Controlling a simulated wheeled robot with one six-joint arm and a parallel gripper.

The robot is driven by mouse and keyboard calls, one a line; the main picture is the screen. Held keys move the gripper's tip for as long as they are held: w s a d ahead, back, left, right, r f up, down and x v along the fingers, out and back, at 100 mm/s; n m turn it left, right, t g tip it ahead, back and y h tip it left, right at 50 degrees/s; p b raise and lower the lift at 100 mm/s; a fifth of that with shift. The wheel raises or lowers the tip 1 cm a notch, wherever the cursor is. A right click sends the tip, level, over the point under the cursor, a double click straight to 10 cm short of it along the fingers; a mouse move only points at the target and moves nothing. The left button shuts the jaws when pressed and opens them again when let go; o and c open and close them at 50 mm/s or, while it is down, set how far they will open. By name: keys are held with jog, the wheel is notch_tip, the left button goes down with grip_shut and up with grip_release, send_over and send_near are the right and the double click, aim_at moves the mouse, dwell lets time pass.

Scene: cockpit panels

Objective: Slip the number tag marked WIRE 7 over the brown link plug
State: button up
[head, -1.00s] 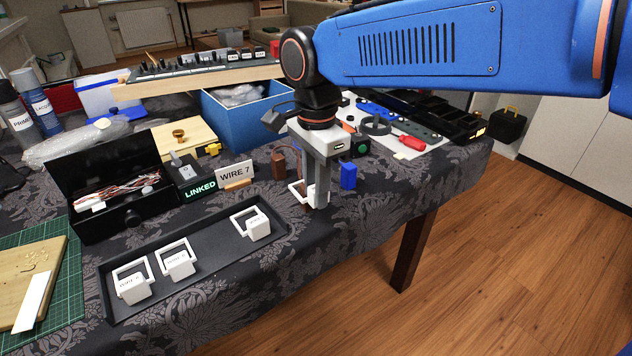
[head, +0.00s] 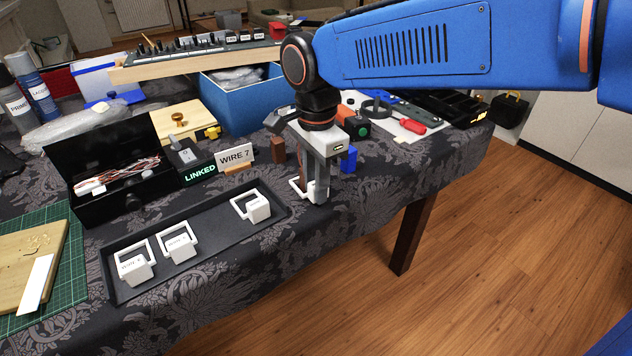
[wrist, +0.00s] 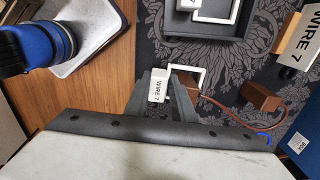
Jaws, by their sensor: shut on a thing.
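My gripper (head: 318,194) is shut on the white WIRE 7 tag, low over the table's front edge. In the wrist view the tag (wrist: 158,88) shows its lettering, and its square open loop (wrist: 201,76) sticks out to the right of the fingers. One brown plug block (wrist: 191,88) shows beside the fingers by the loop, partly hidden. I cannot tell whether the loop is around it. A brown cord (wrist: 223,121) runs from it to a second brown block (wrist: 262,97), which stands upright in the head view (head: 278,150).
A black tray (head: 212,222) with several white looped tags lies to the left. A WIRE 7 sign (head: 236,157) and a LINKED sign (head: 199,175) stand behind it. A blue block (head: 348,159) stands close to the right of my gripper.

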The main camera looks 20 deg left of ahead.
jog(key=shift+f, duration=0.15)
jog(key=o, duration=1.1)
